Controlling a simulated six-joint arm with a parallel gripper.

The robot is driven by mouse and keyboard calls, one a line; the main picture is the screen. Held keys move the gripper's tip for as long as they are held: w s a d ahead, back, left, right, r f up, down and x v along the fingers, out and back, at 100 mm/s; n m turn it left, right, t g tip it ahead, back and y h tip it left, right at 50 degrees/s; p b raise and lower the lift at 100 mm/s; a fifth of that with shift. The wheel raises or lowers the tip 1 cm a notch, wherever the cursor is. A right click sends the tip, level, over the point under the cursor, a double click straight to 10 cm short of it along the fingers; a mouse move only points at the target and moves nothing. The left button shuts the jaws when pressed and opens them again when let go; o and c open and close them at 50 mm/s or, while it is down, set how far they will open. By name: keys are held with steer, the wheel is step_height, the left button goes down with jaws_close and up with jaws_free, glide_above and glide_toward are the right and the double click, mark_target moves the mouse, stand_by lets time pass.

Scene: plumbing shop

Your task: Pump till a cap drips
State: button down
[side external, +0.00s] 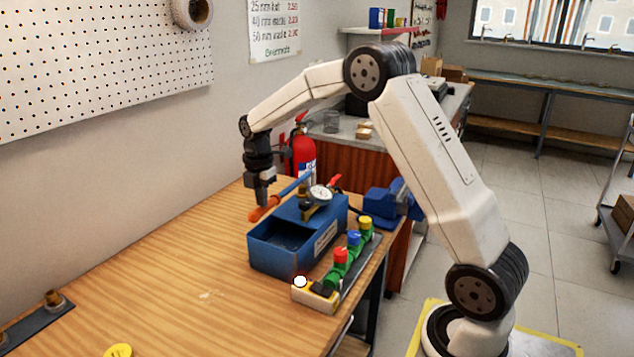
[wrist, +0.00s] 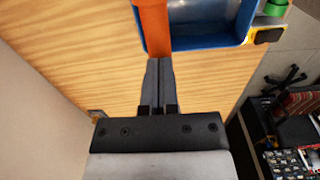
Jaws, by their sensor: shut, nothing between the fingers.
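The blue test pump (side external: 285,255) stands on the wooden bench, an open box with a round dial gauge (side external: 320,194) on top. Its blue lever (side external: 293,188) ends in an orange grip (side external: 263,209), lying low beyond the box. A manifold beside it carries a red cap (side external: 341,256), a blue cap (side external: 354,238) and a yellow cap (side external: 365,222) on green fittings. No drip can be made out. My gripper (side external: 262,203) is shut and empty, pointing down at the orange grip. In the wrist view its fingertips (wrist: 158,62) meet the grip's end (wrist: 154,30); contact cannot be told.
A blue vise (side external: 390,199) stands behind the pump. A red fire extinguisher (side external: 302,150) is behind my wrist. A yellow disc (side external: 118,350) lies in front; the left bench top is mostly clear.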

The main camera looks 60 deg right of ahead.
step_height(320, 180, up, 11)
steer(key=d, duration=0.2)
steer(key=shift+r, duration=0.15)
steer(key=shift+a, duration=0.1)
stand_by(0.3)
steer(key=shift+a+f, duration=0.35)
steer(key=shift+f, duration=1.8)
steer(key=shift+a+f, duration=0.3)
steer(key=shift+f, duration=1.8)
steer(key=shift+a+f, duration=0.35)
steer(key=shift+f, duration=1.8)
step_height(320, 180, up, 13)
steer(key=d, duration=0.2)
steer(key=shift+r, duration=2.4)
